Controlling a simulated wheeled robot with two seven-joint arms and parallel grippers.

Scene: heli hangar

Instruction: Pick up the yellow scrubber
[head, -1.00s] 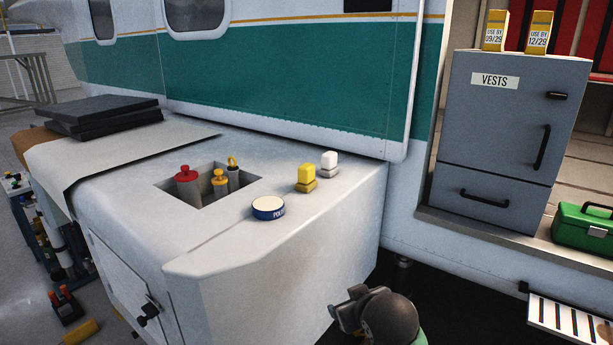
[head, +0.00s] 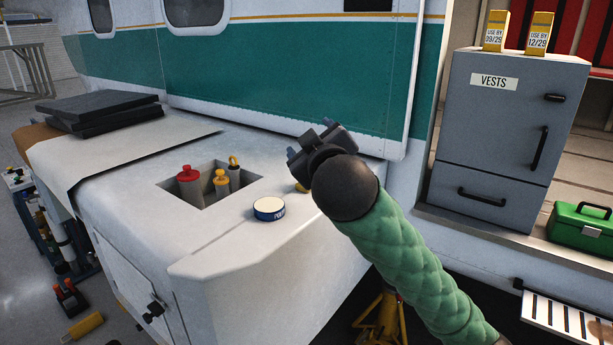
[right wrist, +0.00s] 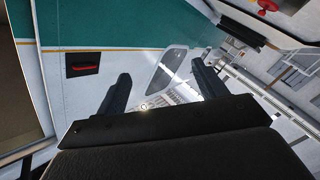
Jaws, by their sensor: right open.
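The yellow scrubber (head: 299,187) is on the white sponson top, almost wholly hidden behind my right gripper. Only a small yellow edge shows at the gripper's left side. My right gripper (head: 309,137) is raised over that part of the surface in the head view, with the green-sleeved arm coming from the lower right. In the right wrist view its two dark fingers (right wrist: 160,68) stand wide apart with nothing between them. The scrubber cannot be made out there. My left gripper is not in view.
A round blue-rimmed tin (head: 269,208) sits left of the gripper. A square recess (head: 205,203) holds red- and yellow-topped items. Black panels (head: 100,110) lie at the back left. A grey VESTS cabinet (head: 510,140) and green case (head: 580,228) stand at right.

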